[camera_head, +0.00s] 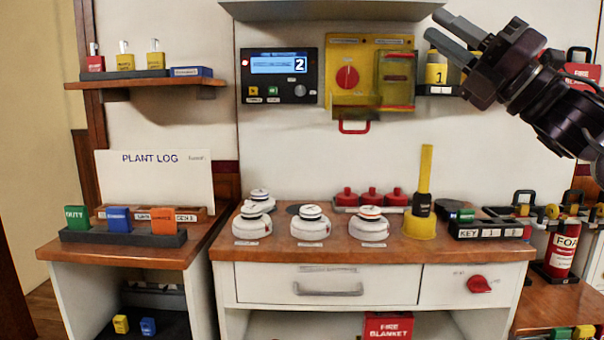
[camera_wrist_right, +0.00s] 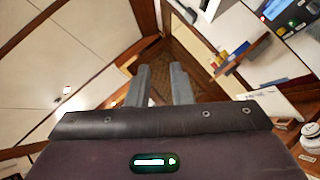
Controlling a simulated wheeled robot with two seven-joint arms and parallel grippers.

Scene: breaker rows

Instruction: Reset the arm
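My right gripper (camera_head: 437,25) is at the upper right of the head view, raised in front of the wall with its fingers pointing up and left. Its two grey fingers are apart with nothing between them. In the right wrist view the same gripper (camera_wrist_right: 160,67) shows two parallel fingers with a clear gap and the floor beyond. Its wrist partly covers a yellow item marked 1 (camera_head: 436,75) on a small wall shelf. My left gripper and arm are not in the head view.
A black panel (camera_head: 279,93) showing 2 and a yellow switch box (camera_head: 347,75) hang on the wall. The bench (camera_head: 290,247) carries several white detectors and a yellow stand (camera_head: 421,226). A side desk (camera_head: 135,252) holds coloured tags. The fingers touch nothing visible.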

